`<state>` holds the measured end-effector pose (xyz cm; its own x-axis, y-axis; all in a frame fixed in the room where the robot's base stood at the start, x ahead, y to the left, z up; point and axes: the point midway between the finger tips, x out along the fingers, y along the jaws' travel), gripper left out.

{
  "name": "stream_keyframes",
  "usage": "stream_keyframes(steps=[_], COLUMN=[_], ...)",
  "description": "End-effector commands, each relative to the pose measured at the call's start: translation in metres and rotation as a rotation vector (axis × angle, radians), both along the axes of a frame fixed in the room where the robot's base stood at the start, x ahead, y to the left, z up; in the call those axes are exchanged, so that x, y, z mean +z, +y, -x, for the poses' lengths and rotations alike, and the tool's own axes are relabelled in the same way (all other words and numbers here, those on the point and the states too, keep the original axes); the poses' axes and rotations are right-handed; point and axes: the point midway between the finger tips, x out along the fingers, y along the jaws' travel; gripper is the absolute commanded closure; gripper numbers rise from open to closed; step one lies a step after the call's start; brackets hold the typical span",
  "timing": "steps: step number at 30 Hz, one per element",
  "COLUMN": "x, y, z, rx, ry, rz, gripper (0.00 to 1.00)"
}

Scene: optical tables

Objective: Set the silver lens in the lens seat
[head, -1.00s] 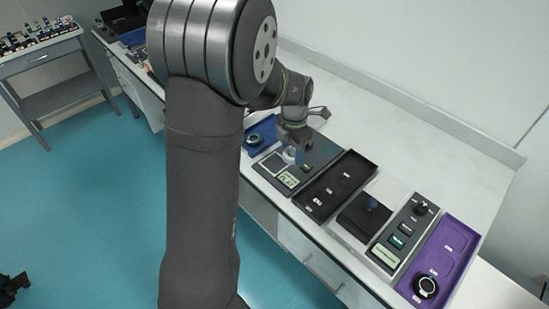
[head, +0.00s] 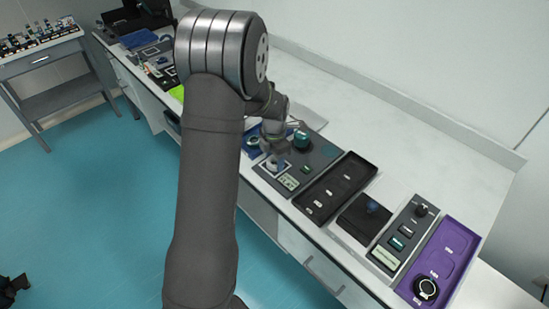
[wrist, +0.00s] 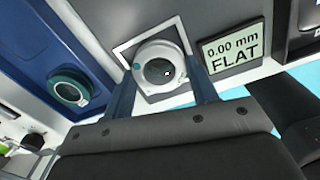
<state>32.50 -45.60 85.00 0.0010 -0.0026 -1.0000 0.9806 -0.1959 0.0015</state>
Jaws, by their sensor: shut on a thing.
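The silver lens (wrist: 159,70) is a pale ring with dark glass and a small teal dot. My gripper (wrist: 162,84) has its two blue fingers on either side of the ring and is shut on it. The lens is over the white square outline of the lens seat (wrist: 123,48), inside that outline in the wrist view. I cannot tell whether it touches the seat or hovers just above. In the head view my gripper (head: 273,149) is above the left part of the grey panel, with the lens (head: 274,165) below it.
A display (wrist: 233,47) beside the seat reads "0.00 mm FLAT". A blue tray (wrist: 27,35) holding a teal-ringed lens (wrist: 72,88) lies to the left. A teal cylinder (head: 301,140) stands on the panel. A black tray (head: 337,186) and a purple tray (head: 451,243) lie to the right.

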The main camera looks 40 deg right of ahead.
Motion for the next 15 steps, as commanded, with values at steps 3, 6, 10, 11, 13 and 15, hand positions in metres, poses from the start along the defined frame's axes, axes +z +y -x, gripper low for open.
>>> stream_keyframes(steps=[3,6,10,11,13,15], x=[-0.0021,-0.0031,-0.0030,-0.0029,-0.0029,-0.0018], y=[0.0000,0.0000,0.0000,0.0000,0.0000,0.0000], z=[0.0001,0.0001,0.0001,0.0001,0.0001,0.0000], rx=[0.000,0.000,0.000,0.000,0.000,0.000], ry=[0.001,0.000,0.000,0.000,0.000,0.000], rz=[-0.001,0.000,0.000,0.000,0.000,0.000], gripper=[0.71,0.38,0.38,0.38,0.38,0.38])
